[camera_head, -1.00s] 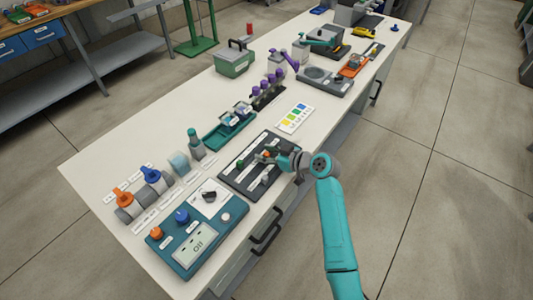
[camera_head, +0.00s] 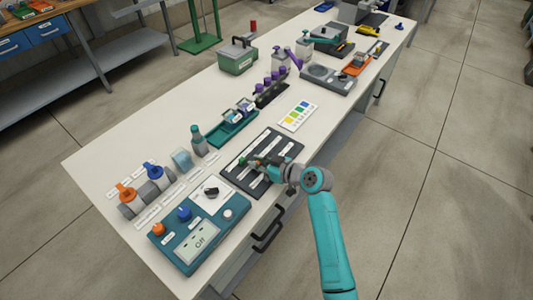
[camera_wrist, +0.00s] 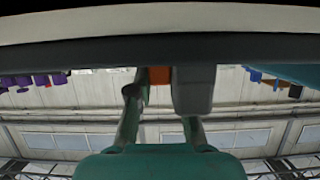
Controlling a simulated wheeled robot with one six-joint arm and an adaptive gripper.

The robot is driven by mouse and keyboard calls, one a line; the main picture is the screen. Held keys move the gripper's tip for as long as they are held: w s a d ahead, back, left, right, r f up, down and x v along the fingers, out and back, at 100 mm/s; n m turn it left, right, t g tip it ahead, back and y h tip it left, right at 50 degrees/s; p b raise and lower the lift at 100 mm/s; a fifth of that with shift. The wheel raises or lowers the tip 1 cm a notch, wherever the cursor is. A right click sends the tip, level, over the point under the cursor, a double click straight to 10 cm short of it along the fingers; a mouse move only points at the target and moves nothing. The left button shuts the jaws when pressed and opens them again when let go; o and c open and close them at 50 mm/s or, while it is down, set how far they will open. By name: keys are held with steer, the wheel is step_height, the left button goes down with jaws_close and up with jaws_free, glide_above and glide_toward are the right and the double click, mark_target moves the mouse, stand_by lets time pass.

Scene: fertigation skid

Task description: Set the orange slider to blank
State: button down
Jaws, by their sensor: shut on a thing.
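The dark slider panel (camera_head: 229,176) with pale slots lies on the bench near its front edge. My gripper (camera_head: 262,163) is low over the middle of the panel and hides part of it. In the wrist view, my gripper (camera_wrist: 158,88) is shut on the orange slider (camera_wrist: 159,75), which shows as a small orange block between the fingertips. The slider is mostly hidden in the head view, so its exact position against the labels cannot be told. A small green knob (camera_head: 243,160) shows at the panel's left.
A teal control box (camera_head: 190,250) with knobs and a screen stands in front to the left. A teal tray (camera_head: 232,132) and a colour chart (camera_head: 297,116) lie behind the panel. A purple-capped rack (camera_head: 270,93) is farther back.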

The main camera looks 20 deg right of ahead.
steer(key=shift+s+a, duration=0.7)
steer(key=shift+a, duration=0.2)
steer(key=c, duration=1)
jaws_free()
steer(key=shift+a, duration=0.1)
steer(key=shift+c, duration=0.2)
steer(key=shift+s+d+r, duration=0.1)
steer(key=shift+s+d, duration=0.15)
steer(key=shift+d, duration=0.05)
steer(key=v, duration=1.1)
steer(key=shift+s, duration=0.15)
